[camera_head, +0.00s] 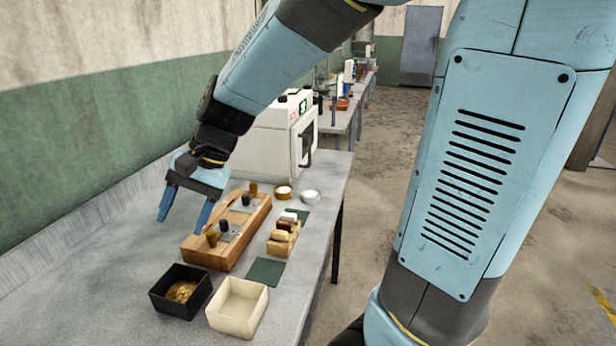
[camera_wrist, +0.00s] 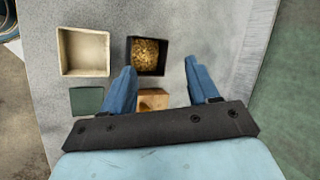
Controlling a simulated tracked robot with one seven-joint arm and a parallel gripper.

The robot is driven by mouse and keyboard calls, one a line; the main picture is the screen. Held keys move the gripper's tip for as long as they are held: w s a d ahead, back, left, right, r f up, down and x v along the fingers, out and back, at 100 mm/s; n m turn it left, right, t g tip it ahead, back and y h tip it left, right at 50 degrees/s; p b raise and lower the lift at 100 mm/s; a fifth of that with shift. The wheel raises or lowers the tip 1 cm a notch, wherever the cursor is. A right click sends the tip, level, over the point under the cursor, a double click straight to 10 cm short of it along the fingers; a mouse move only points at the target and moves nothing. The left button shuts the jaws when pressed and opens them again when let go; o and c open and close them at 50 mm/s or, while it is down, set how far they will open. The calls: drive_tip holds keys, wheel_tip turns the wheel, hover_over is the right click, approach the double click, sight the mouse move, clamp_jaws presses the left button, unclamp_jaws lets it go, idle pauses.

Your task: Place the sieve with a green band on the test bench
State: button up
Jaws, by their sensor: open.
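My gripper (camera_head: 184,210) is open and empty, fingers pointing down, above the grey bench (camera_head: 100,264), left of a wooden block with knobs and metal plates (camera_head: 212,249). In the wrist view its two blue fingers (camera_wrist: 161,68) are apart with nothing between their tips. I cannot make out a green band on any sieve. Two small round vessels, one tan-sided (camera_head: 283,194) and one white (camera_head: 310,197), stand behind the block; whether either is a sieve I cannot tell.
A black box with brown grain (camera_head: 165,307) and an empty cream box (camera_head: 238,322) stand at the front. Dark green mats (camera_head: 266,271) and a small wooden rack (camera_head: 283,246) lie right of the block. A white oven-like machine (camera_head: 265,148) stands behind. The left bench area is clear.

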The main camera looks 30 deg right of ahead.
drive_tip(key=s+d+r+n+t+h, duration=0.1)
drive_tip(key=s+d+r+t+h, duration=0.1)
drive_tip(key=d, duration=0.5)
drive_tip(key=s+d+r+n+t+h, duration=0.1)
drive_tip(key=s+d+r+t+h, duration=0.1)
drive_tip(key=s+d, duration=0.2)
drive_tip(key=s+d+r+n+t+h, duration=0.2)
drive_tip(key=s+d, duration=0.1)
drive_tip(key=d, duration=0.7)
drive_tip(key=shift+r, duration=0.3)
